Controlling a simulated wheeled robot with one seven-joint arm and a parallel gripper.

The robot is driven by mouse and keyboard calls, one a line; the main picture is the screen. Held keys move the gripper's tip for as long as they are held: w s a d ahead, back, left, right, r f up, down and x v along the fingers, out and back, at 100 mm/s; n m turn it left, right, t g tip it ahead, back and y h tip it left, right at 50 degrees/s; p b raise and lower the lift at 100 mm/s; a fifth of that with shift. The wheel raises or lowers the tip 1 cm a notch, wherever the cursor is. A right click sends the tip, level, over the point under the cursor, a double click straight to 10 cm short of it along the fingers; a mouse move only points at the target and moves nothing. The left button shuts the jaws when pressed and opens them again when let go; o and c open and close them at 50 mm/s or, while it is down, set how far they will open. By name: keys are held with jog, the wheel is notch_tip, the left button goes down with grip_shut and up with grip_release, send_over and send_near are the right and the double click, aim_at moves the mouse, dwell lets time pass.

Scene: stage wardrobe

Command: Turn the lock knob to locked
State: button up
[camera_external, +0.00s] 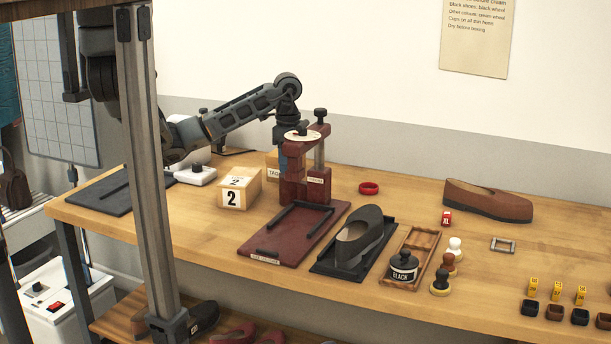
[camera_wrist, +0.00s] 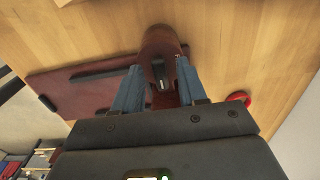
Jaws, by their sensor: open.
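A dark red stand (camera_external: 292,190) rises at the back of a dark red board (camera_external: 270,243). On its top is a pale disc (camera_external: 304,137) with a small black knob (camera_external: 301,128); a second black knob (camera_external: 320,113) tops a metal post on the right. I cannot tell from labels which is the lock knob. My gripper (camera_external: 281,158) is just behind the stand, pointing down, partly hidden by it. In the wrist view its blue fingers (camera_wrist: 160,92) are open, one on each side of a dark knob with a pale mark (camera_wrist: 162,80). Contact is not clear.
A red ring (camera_external: 369,188) lies right. A black shoe (camera_external: 359,236), a brown shoe (camera_external: 488,200) and a black jar (camera_external: 403,266) are further right.

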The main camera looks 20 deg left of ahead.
jog(key=shift+r+p, duration=0.45)
jog(key=shift+r, duration=3.45)
